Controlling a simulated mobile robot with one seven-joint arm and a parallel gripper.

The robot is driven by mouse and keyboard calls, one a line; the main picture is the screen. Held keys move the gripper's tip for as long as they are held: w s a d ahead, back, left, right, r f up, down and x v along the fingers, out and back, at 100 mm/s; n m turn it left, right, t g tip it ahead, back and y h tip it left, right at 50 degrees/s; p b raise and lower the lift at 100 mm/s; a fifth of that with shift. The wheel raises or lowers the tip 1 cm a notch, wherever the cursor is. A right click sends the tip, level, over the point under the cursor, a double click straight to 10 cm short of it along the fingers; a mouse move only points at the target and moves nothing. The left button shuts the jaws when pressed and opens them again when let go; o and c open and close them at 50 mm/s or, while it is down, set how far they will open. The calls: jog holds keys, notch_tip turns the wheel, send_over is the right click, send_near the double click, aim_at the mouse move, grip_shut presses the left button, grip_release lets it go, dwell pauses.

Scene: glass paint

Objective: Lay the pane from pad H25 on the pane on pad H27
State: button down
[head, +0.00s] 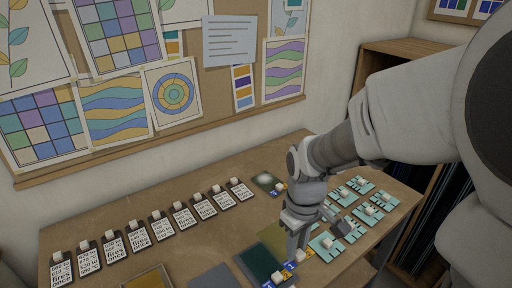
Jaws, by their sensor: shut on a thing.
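My gripper (296,246) points down over the front right part of the table and is shut on the white knob of an olive pane (271,236). That pane extends to the left behind the fingers and is partly hidden by them. A dark green pane (259,262) with its own white knob and blue-yellow tag lies just in front of it. I cannot tell how high the olive pane is above the table. Another dark pane with a pale glare (264,180) lies further back. The pad names H25 and H27 are not readable.
A row of black-edged cards with white knobs (161,228) runs along the table's back. Several teal pieces with white knobs (364,187) lie right of my gripper. A grey pad (212,279) and an amber pane (146,280) are at the front. The middle of the table is bare.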

aim_at(267, 243)
jog(key=w+a+f, duration=0.1)
jog(key=a, duration=0.1)
jog(key=w+a+f, duration=0.1)
jog(key=a+f, duration=0.1)
jog(key=w+a+f, duration=0.1)
jog(key=a, duration=0.1)
jog(key=shift+w+a+f, duration=0.1)
jog(key=shift+w+f, duration=0.05)
jog(key=shift+w, duration=0.05)
jog(key=shift+a+f+b, duration=0.1)
jog(key=shift+f+b, duration=0.2)
jog(key=shift+f, duration=1.75)
jog(key=shift+f, duration=0.2)
jog(key=c, duration=0.7)
grip_release()
jog(key=shift+r, duration=0.1)
